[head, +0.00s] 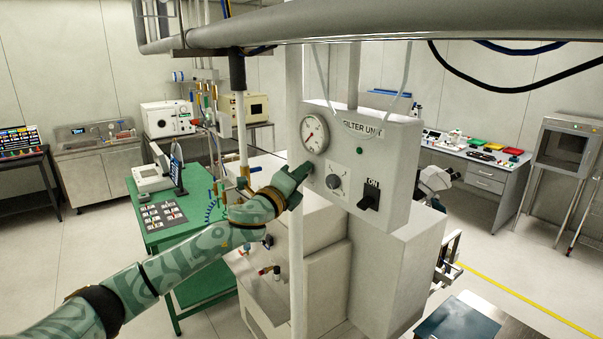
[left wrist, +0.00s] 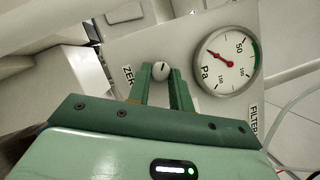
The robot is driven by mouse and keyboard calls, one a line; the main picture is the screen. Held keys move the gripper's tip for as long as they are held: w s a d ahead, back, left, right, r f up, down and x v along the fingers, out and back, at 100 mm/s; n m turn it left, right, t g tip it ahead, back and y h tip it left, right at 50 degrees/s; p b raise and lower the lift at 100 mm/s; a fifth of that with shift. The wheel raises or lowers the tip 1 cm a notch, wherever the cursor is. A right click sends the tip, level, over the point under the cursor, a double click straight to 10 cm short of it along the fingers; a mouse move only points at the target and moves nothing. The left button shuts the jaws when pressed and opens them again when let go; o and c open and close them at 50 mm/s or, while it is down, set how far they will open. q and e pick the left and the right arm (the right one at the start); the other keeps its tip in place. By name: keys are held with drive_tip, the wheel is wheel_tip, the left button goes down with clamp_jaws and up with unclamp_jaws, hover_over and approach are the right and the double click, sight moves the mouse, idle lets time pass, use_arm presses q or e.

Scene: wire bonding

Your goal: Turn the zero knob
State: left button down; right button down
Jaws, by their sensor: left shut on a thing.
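The zero knob (left wrist: 161,70) is a small round white knob with a dark mark line, and it sits on the filter unit's panel beside a partly covered label starting "ZER". My left gripper (left wrist: 161,78) is shut on it, with one green finger on each side. In the head view my left gripper (head: 306,168) is at the left edge of the filter unit's front (head: 376,140), below the gauge, and hides the knob. The round pressure gauge (head: 314,134), marked Pa, has a red needle; it also shows in the left wrist view (left wrist: 229,62). My right gripper is not in view.
To the right of my left gripper are a selector dial (head: 333,181) and a black ON switch (head: 369,195). A thick grey pipe (head: 400,24) crosses above, and a white vertical pole (head: 296,250) stands near my left arm. A green table (head: 180,218) stands at left.

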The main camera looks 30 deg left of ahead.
use_arm(q)
drive_tip(key=shift+r, duration=0.1)
drive_tip(key=c, duration=1.3)
unclamp_jaws()
drive_tip(key=shift+a, duration=0.1)
drive_tip(key=shift+o, duration=0.2)
drive_tip(key=s+f+b, duration=0.3)
drive_tip(key=s+b, duration=0.4)
drive_tip(key=s, duration=0.9)
drive_tip(key=shift+a+f, duration=0.15)
drive_tip(key=shift+a, duration=0.25)
